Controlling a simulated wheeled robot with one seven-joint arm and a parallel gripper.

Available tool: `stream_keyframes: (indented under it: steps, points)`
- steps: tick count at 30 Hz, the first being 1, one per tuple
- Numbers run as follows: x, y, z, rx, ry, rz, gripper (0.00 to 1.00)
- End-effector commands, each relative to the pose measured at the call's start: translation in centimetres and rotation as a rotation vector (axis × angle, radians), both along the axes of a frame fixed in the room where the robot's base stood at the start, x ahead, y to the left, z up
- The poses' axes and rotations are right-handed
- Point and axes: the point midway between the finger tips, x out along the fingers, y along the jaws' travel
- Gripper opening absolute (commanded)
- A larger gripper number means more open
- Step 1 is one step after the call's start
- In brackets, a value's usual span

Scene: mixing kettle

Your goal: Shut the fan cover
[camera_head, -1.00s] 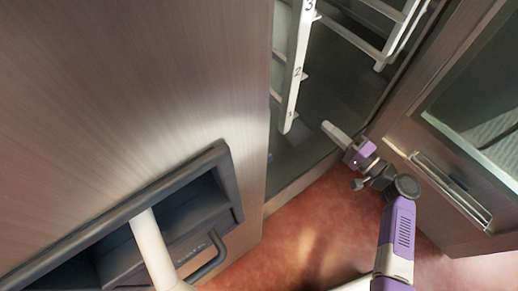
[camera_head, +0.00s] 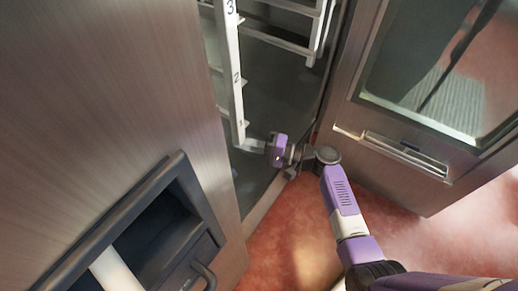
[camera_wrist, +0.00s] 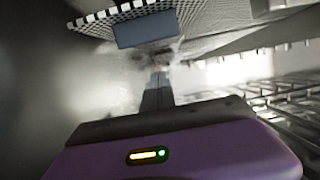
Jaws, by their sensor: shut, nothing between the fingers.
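My gripper (camera_head: 250,146) is shut and empty. It reaches into the open oven-like cabinet, at the lower end of the numbered white rack post, and its tip is partly hidden there. In the wrist view its shut fingers (camera_wrist: 157,92) point away from me toward a bright, blurred area. A perforated panel (camera_wrist: 90,20) with a dotted edge hangs above the fingers in the wrist view and may be the fan cover. I cannot tell whether the fingers touch it. No fan cover can be made out in the head view.
The numbered rack post (camera_head: 232,75) stands in the cabinet opening. A door with a window (camera_head: 430,70) stands open at the right. A steel panel (camera_head: 90,110) with a dark recessed frame (camera_head: 185,200) fills the left. Wire racks (camera_wrist: 290,90) lie right of the fingers. Reddish floor (camera_head: 300,225) is clear below.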

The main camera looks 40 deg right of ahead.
Motion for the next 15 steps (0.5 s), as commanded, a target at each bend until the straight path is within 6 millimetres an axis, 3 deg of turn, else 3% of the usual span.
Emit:
stream_keyframes:
  steps: [6,15]
  points:
    - [-1.5,2.7,-0.2,0.0,0.001,0.001,0.0]
    - [-1.8,3.5,0.0,0.001,0.001,0.0,0.0]
